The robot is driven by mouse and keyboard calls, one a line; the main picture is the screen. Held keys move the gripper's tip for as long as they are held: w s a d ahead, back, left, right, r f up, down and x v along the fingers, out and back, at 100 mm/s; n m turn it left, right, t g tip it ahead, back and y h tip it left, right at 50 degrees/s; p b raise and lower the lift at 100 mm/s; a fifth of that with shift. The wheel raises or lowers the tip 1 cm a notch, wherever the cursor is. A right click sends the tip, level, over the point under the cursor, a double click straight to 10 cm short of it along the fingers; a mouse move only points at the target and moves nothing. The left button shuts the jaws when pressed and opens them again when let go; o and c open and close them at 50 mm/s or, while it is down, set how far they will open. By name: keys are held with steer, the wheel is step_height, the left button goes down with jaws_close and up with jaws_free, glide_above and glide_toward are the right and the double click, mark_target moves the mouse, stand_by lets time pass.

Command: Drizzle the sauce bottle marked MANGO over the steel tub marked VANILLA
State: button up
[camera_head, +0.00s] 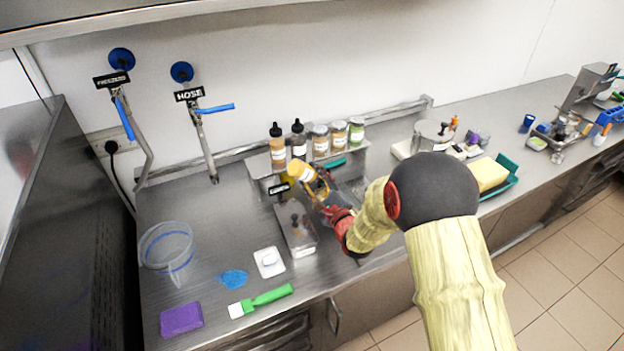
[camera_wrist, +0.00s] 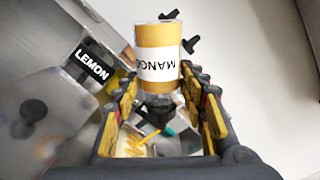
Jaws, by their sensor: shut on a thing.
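The MANGO sauce bottle (camera_wrist: 158,48) is orange-yellow with a white label. Its lettering reads upside down in the wrist view, and a dark nozzle shows at its lower end. My gripper (camera_wrist: 158,100) is shut on it, with a yellow-and-black finger on each side. In the head view the bottle (camera_head: 301,172) is tilted at my gripper (camera_head: 319,187), above the back part of the counter near the shelf. A black LEMON sign (camera_wrist: 94,64) shows beside it. I cannot read any VANILLA mark; the containers under my gripper are partly hidden.
A shelf behind holds two black-capped bottles (camera_head: 298,140) and several jars (camera_head: 339,136). A yellow block (camera_head: 487,174) is right.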

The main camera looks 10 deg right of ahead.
steer(key=shift+s, duration=0.15)
steer(key=shift+d+v, duration=0.1)
steer(key=shift+v, duration=0.9)
steer(key=shift+d+v, duration=0.15)
steer(key=shift+v, duration=0.8)
steer(key=shift+s+d, duration=0.1)
steer(key=shift+s, duration=0.05)
steer(key=shift+v, duration=1.7)
steer(key=shift+s+d+r+p, duration=0.1)
steer(key=shift+s+d+p, duration=0.15)
steer(key=shift+d+p, duration=0.05)
steer(key=shift+v, duration=1.9)
steer(key=shift+d, duration=0.2)
steer(key=shift+w+n, duration=0.1)
steer(key=shift+n, duration=0.2)
